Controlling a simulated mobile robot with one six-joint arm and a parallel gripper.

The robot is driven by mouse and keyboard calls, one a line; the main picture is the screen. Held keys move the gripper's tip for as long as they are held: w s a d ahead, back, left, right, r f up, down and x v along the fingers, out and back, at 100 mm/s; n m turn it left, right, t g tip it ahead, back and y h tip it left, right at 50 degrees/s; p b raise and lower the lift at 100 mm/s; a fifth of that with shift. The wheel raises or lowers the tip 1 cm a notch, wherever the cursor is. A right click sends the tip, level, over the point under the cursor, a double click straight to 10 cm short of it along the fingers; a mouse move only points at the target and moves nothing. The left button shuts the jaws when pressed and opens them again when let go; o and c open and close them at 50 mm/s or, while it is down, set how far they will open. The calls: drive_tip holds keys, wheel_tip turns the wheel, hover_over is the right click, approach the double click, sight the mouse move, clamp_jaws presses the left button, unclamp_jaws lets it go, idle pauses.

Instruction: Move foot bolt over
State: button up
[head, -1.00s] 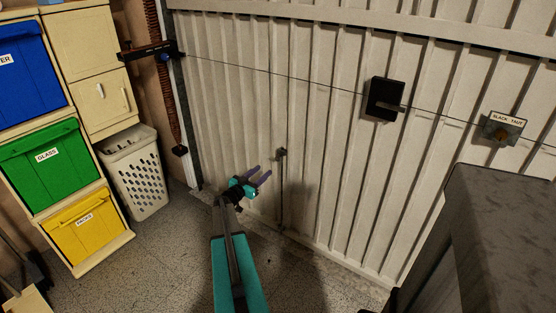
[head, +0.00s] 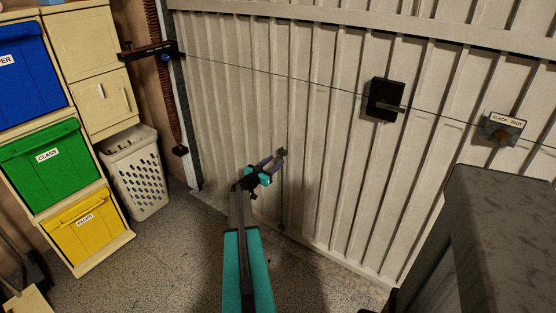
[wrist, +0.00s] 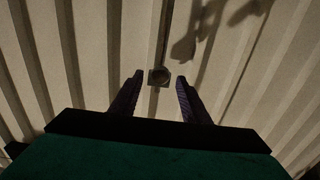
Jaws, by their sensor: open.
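The foot bolt (head: 283,190) is a thin dark upright rod low on the ribbed door, with a dark knob (head: 283,152) at its top. My gripper (head: 275,160) is open, with its purple fingers reaching toward the knob and partly covering it in the head view. In the wrist view the knob (wrist: 159,77) shows as a small dark block just beyond and between the two open fingertips (wrist: 158,80). I cannot tell whether either finger touches it. Its rod runs upward in that view.
The pale ribbed door (head: 330,150) fills the back, with a black box handle (head: 385,99) and a cable across it. A white basket (head: 137,175) and a bin cabinet (head: 88,115) stand at left. A dark grey block (head: 490,240) is at right.

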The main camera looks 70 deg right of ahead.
sight(277, 159)
drive_tip(key=shift+x, duration=1.95)
clamp_jaws()
